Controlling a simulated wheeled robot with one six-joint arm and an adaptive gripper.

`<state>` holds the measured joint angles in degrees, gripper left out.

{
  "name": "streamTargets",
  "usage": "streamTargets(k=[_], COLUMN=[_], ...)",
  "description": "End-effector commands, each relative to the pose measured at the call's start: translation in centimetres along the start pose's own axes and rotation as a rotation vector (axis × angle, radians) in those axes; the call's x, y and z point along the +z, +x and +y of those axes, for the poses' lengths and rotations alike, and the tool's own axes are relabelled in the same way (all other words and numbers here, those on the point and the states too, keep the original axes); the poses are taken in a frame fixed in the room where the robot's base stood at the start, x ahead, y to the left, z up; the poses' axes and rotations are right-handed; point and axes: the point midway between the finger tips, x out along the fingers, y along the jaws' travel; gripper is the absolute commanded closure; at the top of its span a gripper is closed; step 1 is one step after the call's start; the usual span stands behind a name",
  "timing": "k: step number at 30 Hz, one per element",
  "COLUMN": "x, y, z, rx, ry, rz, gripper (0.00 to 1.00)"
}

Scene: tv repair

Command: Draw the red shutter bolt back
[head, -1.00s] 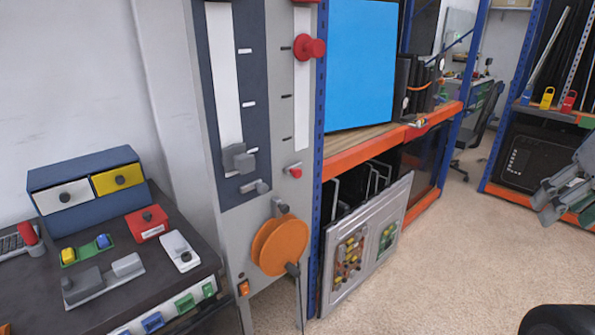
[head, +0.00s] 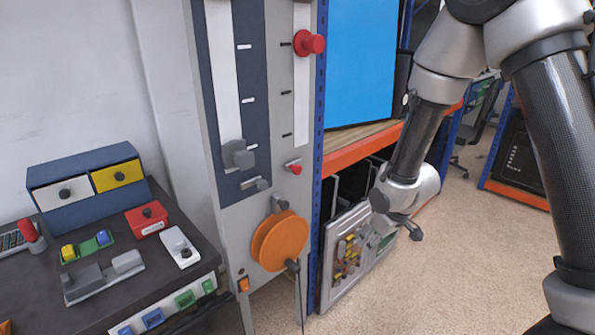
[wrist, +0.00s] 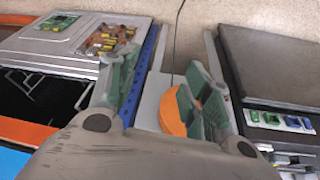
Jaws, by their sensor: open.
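A small red-tipped bolt (head: 294,168) sits in a metal bracket on the tall grey panel (head: 285,195), below the right-hand slot. A larger round red knob (head: 312,43) stands out from that slot higher up. My gripper (head: 392,236) is to the right of the panel, lower than the bolt and in front of the shelf unit, touching neither. In the wrist view my gripper (wrist: 160,80) has its fingers spread and empty. The orange wheel (wrist: 173,112) shows partly behind the right finger there. I cannot make out the bolt in the wrist view.
A silver board (head: 330,278) leans against the orange-edged shelf. A dark bench (head: 150,275) with several small boxes and switches stands left.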

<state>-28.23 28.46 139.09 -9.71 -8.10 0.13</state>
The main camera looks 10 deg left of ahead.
Motion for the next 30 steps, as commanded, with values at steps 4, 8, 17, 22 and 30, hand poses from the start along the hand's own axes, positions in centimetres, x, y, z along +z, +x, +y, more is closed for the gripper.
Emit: streamTargets(k=[4, 8, 17, 22, 30], x=[-5.6, -11.7, -20.5, -21.8, -25.9], y=[5.8, 5.4, -4.4, -5.5, -4.0], z=[-4.0, -6.1, -7.4, -7.5, -8.5], rx=[-0.073, -0.131, -0.201, -0.205, -0.205], ry=[-0.084, -0.105, -0.101, -0.096, -0.097], rz=[0.286, 0.604, 1.159, 1.218, 1.217], gripper=[0.51, 0.51, 0.51, 0.51, 0.51])
